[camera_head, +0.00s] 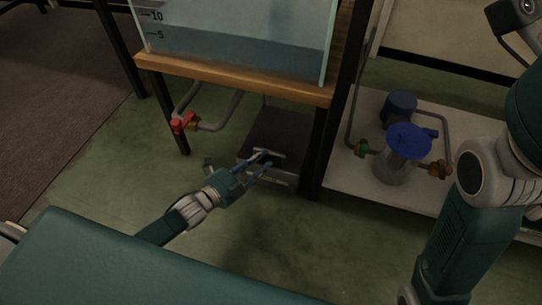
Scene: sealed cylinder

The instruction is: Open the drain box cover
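The drain box (290,128) is a dark grey box on the floor under the tank stand, with a flat dark top cover. A pale bar-like handle (276,152) sits at the cover's front edge. My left gripper (268,161) reaches in from the lower left, and its two fingers are spread apart at this handle. The fingers partly hide the handle, and I cannot tell whether they touch it. The cover looks closed. My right arm (465,225) stands at the right side of the picture; its gripper is not in view.
A glass tank (235,35) of water rests on a wooden shelf (230,78) with dark legs above the box. A red valve (183,122) with pipes hangs left.

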